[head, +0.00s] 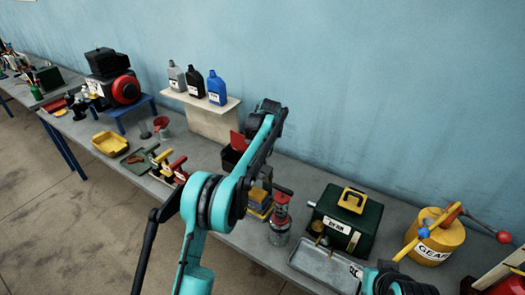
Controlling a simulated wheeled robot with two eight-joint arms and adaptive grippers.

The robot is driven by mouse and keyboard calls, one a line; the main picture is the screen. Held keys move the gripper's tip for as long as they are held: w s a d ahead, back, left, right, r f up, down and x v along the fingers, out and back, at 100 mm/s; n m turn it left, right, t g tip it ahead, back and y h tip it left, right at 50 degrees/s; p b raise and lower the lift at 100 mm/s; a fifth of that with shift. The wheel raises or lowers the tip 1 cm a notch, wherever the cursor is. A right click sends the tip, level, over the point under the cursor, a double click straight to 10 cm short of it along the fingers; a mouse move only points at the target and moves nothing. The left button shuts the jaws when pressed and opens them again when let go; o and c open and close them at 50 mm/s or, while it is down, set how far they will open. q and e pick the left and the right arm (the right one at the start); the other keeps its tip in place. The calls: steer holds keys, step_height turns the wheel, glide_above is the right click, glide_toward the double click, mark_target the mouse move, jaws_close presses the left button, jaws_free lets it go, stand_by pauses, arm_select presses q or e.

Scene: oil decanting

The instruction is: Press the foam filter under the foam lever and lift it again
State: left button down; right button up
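I cannot tell for sure which items are the foam filter and the foam lever.
A metal tray (318,270), a green case with a yellow handle (345,222) and a yellow drum (437,238) stand to the right. Bottles on a white shelf (216,118), a yellow tray (110,143) and several small tools are to the left.

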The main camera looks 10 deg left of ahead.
arm_select(q)
steer(key=shift+w+d, duration=0.1)
steer(key=shift+w, duration=0.1)
stand_by(0.3)
steer(key=c, duration=1.1)
jaws_free()
steer(key=shift+o, duration=0.2)
steer(key=shift+w, duration=0.1)
steer(key=v, duration=1.2)
